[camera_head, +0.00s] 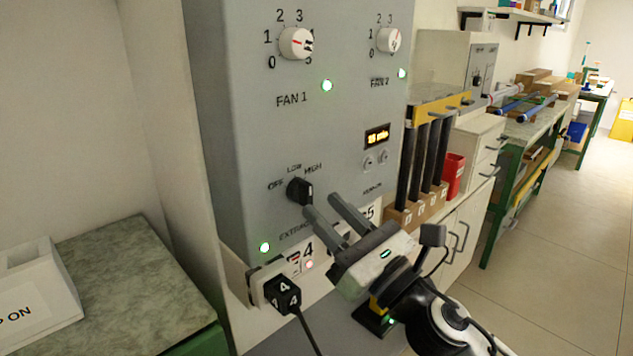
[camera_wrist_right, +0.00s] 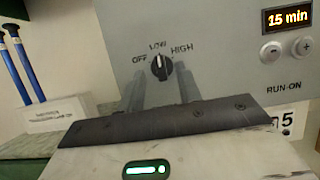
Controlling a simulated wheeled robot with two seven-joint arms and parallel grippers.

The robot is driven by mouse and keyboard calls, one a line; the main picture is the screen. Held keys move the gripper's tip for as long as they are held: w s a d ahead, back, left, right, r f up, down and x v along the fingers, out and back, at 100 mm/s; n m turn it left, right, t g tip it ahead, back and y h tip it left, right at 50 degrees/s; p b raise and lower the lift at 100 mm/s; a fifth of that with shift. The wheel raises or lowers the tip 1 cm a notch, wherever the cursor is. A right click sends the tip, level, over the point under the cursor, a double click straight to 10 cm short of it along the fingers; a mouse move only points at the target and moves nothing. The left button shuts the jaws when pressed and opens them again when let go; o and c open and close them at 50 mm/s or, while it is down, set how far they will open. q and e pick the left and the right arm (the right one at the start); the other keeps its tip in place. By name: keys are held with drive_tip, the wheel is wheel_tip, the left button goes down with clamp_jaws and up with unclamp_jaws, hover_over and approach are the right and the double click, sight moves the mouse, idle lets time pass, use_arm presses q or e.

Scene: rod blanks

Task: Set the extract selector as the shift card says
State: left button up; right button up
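The extract selector (camera_head: 298,190) is a black knob on the grey control panel (camera_head: 235,120), marked OFF, LOW and HIGH. In the right wrist view the selector (camera_wrist_right: 161,68) has a white mark that appears to point up at LOW. My right gripper (camera_head: 322,204) is open, its two fingers apart and pointing at the panel just below and right of the knob in the head view. In the wrist view the fingers (camera_wrist_right: 160,90) lie below the knob, one to each side, with nothing between them. I cannot make out a shift card. My left gripper is out of view.
The panel also has FAN 1 (camera_head: 297,43) and FAN 2 (camera_head: 389,40) dials and a run-on display (camera_head: 377,136) reading 15 min. A black plug (camera_head: 283,294) with a cable sits below. A rack of dark rods (camera_head: 425,155) stands to the right.

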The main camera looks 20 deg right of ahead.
sight(310, 193)
drive_tip(key=shift+p+x, duration=0.4)
drive_tip(key=shift+x, duration=1.25)
clamp_jaws()
